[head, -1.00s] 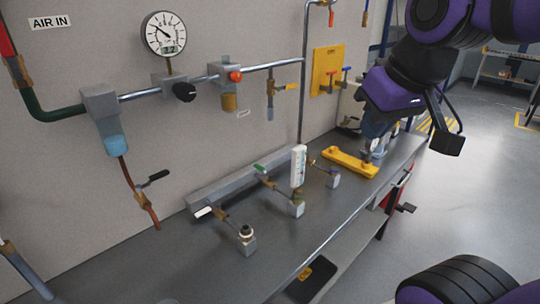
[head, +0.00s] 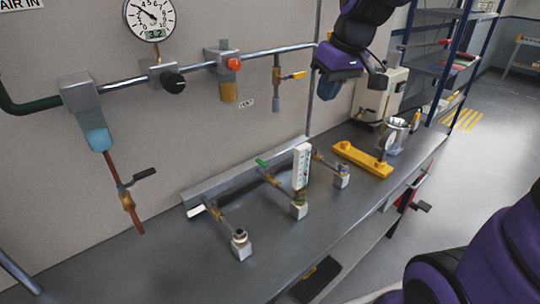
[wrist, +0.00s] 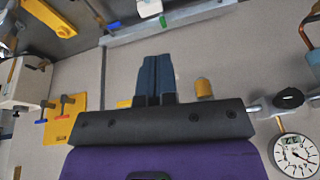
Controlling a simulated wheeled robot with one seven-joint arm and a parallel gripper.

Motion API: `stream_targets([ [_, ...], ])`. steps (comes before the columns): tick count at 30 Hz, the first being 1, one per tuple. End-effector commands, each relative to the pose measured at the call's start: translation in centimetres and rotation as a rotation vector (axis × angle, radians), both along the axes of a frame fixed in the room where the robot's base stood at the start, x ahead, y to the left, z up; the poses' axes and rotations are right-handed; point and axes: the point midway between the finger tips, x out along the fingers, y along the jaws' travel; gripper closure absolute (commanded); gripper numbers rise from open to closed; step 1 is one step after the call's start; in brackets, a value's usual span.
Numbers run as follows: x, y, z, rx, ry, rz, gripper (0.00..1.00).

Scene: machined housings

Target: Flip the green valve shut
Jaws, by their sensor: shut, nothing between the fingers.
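The green valve's handle (head: 262,163) belongs to the middle of three small valve lines on the grey bench. It points up and left from its pipe. A white upright gauge (head: 301,166) stands at that line's front block. A small green piece, likely the handle, shows at the top of the wrist view (wrist: 163,21). My gripper (head: 328,86) is above and right of the handle, near the wall and clear of the valve. In the wrist view, its dark blue fingers (wrist: 155,78) are together with nothing between them.
A white-handled valve (head: 197,210) is to the left and another valve (head: 318,157) to the right. A yellow bar (head: 361,160) lies farther right. A wall pipe (head: 200,67) with a red knob (head: 234,64) runs above. The bench front is clear.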

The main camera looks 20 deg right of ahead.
Motion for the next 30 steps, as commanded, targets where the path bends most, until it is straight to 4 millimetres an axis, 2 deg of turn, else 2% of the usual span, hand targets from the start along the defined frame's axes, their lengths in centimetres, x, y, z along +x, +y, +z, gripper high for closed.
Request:
stream_targets([
  [3, 2.8, -0.1, -1.5, 0.025, 0.024, 0.037, 1.0],
  [14, 10.4, -0.8, -6.7, 0.12, 0.056, 0.145, 1.0],
  [23, 16.1, -1.8, -12.4, 0.219, 0.058, 0.215, 1.0],
  [30, 20.1, -2.9, -17.5, 0.305, 0.041, 0.256, 1.0],
])
